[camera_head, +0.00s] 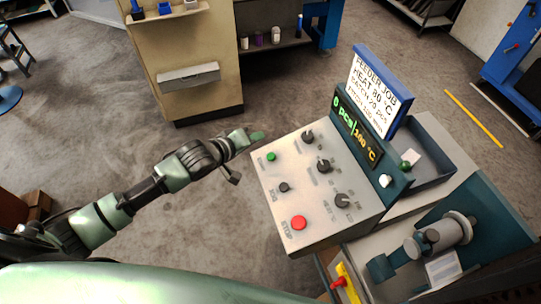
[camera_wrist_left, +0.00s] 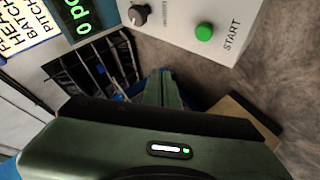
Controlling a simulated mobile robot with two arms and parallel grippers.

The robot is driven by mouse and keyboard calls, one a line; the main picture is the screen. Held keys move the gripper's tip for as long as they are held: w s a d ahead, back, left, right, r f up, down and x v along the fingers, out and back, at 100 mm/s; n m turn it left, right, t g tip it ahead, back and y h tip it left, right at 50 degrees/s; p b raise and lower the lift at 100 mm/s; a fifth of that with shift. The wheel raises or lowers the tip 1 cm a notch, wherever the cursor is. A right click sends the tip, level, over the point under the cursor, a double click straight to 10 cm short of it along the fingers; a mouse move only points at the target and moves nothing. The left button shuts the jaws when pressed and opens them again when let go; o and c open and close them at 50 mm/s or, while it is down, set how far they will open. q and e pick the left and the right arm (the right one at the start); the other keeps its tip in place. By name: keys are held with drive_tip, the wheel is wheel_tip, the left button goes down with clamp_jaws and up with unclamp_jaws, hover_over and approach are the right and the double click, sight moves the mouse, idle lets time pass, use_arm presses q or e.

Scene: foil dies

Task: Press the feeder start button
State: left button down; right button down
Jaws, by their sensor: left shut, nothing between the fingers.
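The green start button (camera_head: 271,156) sits on the upper left corner of the sloped grey control panel (camera_head: 300,222). In the left wrist view the green button (camera_wrist_left: 204,31) has the word START beside it. My left gripper (camera_head: 257,136) is shut and empty, just beyond the panel's upper left edge, a little above and left of the button in the head view. In the left wrist view my left gripper's fingers (camera_wrist_left: 163,80) are together and apart from the button. My right gripper is not in view.
The panel also carries a red stop button (camera_head: 299,222), a small black button (camera_head: 284,187) and several black knobs (camera_head: 324,166). A display (camera_head: 357,131) reads 0 pcs and 100 °C below a job sign (camera_head: 377,91). A beige cabinet (camera_head: 190,50) stands behind; open floor lies left.

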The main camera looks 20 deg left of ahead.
sight(271, 158)
use_arm(q)
drive_tip(key=f+b, duration=0.2)
drive_tip(key=w+d+f+b, duration=0.1)
drive_tip(key=f+b, duration=0.2)
drive_tip(key=d+f+b, duration=0.1)
drive_tip(key=f+b, duration=0.1)
drive_tip(key=shift+w+f+b, duration=0.2)
drive_tip(key=shift+b, duration=0.1)
drive_tip(key=shift+d+f, duration=0.1)
drive_tip(key=shift+f, duration=0.25)
drive_tip(key=shift+f, duration=0.15)
idle(1.4)
drive_tip(key=shift+w+d+f, duration=0.1)
drive_tip(key=shift+w+f, duration=0.05)
drive_tip(key=shift+f, duration=0.1)
drive_tip(key=shift+d+f+b, duration=0.15)
drive_tip(key=shift+f+b, duration=0.25)
drive_tip(key=shift+f, duration=0.15)
idle(0.7)
drive_tip(key=shift+r, duration=0.1)
drive_tip(key=shift+a+r+p, duration=0.25)
drive_tip(key=shift+r+p, duration=0.6)
drive_tip(key=shift+p, duration=0.35)
